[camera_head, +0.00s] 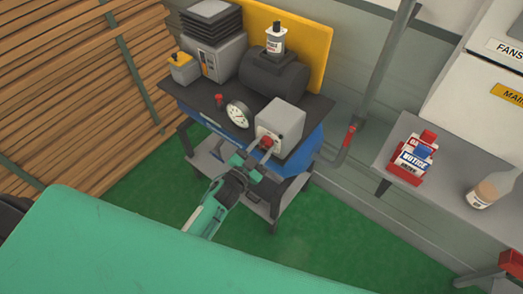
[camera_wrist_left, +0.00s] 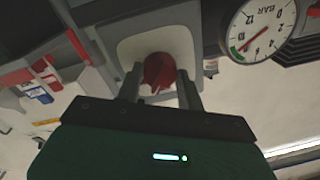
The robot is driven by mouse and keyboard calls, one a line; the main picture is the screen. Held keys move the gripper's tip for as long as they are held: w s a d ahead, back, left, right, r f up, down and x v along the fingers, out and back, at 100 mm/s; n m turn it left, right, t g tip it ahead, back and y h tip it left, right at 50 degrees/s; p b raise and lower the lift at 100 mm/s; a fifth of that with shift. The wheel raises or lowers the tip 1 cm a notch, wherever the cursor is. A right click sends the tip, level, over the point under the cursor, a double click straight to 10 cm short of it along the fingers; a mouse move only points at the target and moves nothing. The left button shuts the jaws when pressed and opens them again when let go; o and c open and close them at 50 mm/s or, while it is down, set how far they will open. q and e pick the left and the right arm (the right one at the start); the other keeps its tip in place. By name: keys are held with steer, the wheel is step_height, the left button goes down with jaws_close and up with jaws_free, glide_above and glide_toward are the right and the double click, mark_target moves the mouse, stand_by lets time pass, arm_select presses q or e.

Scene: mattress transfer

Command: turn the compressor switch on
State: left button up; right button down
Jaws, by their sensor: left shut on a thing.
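The compressor (camera_head: 273,75) stands on a dark-topped cart, with a grey switch box (camera_head: 284,121) at its front right. A red rotary knob (camera_head: 267,142) sits on the box's face; it also shows in the left wrist view (camera_wrist_left: 158,72). My left gripper (camera_head: 262,151) is at the knob, its two fingers on either side of it and shut on it. In the left wrist view the fingers (camera_wrist_left: 160,84) flank the knob, and a pale plate surrounds it. My right gripper is not in view.
A round pressure gauge (camera_head: 238,114) sits left of the switch box, close to my arm. A small red valve (camera_head: 219,99) is beside it. A grey bench (camera_head: 450,196) at right holds a red-and-white notice container (camera_head: 413,158) and a bottle (camera_head: 490,189). Green floor (camera_head: 330,225) is clear.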

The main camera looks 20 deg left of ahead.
arm_select(q)
steer(key=m+b, duration=0.1)
steer(key=m, duration=0.3)
steer(key=shift+m+b, duration=0.35)
steer(key=shift+m, duration=0.05)
stand_by(0.4)
steer(key=o, duration=1)
steer(key=shift+s, duration=0.1)
steer(key=b+v, duration=0.4)
steer(key=v, duration=0.9)
steer(key=shift+s+a, duration=0.25)
steer(key=shift+s, duration=0.05)
